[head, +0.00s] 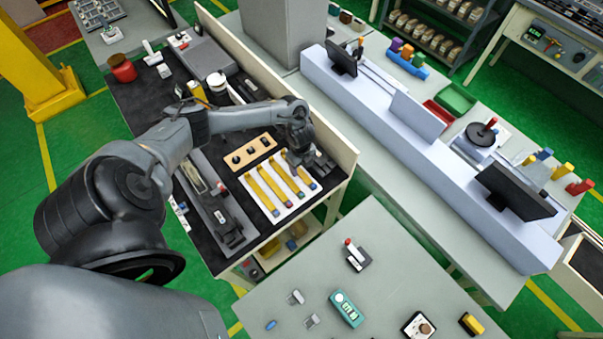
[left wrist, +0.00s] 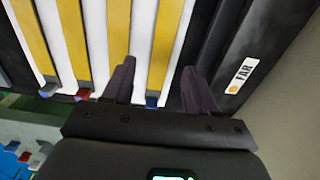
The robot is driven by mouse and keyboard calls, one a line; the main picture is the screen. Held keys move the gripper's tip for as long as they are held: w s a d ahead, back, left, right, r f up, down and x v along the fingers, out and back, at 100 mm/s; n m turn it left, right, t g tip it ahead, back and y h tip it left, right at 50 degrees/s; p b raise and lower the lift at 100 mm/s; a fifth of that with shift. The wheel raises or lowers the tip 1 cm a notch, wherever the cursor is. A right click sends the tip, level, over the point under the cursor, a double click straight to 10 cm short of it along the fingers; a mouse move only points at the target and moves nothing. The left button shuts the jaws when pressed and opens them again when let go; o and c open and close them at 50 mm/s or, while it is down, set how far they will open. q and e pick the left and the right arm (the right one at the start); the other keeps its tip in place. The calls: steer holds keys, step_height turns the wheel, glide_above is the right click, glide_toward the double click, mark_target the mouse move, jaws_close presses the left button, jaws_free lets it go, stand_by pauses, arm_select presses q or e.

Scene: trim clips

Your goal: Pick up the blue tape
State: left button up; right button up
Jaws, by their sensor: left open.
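Several yellow tape strips lie side by side on a white board (head: 268,201) on the black-topped bench, with small coloured ends. The rightmost strip (head: 303,176) has a blue end (head: 313,186); in the left wrist view this strip (left wrist: 166,45) and its blue end (left wrist: 152,99) also show. Whether the fingers touch the board is unclear. My right gripper is not in view.
A wooden block with black knobs (head: 250,152) lies beside the board. A dark fixture (head: 222,210) lies left of it. A cream wall (head: 335,150) edges the bench on the right. A grey table (head: 380,225) with small devices stands in front.

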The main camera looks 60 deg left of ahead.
arm_select(q)
steer(key=shift+f, duration=1.4)
jaws_close()
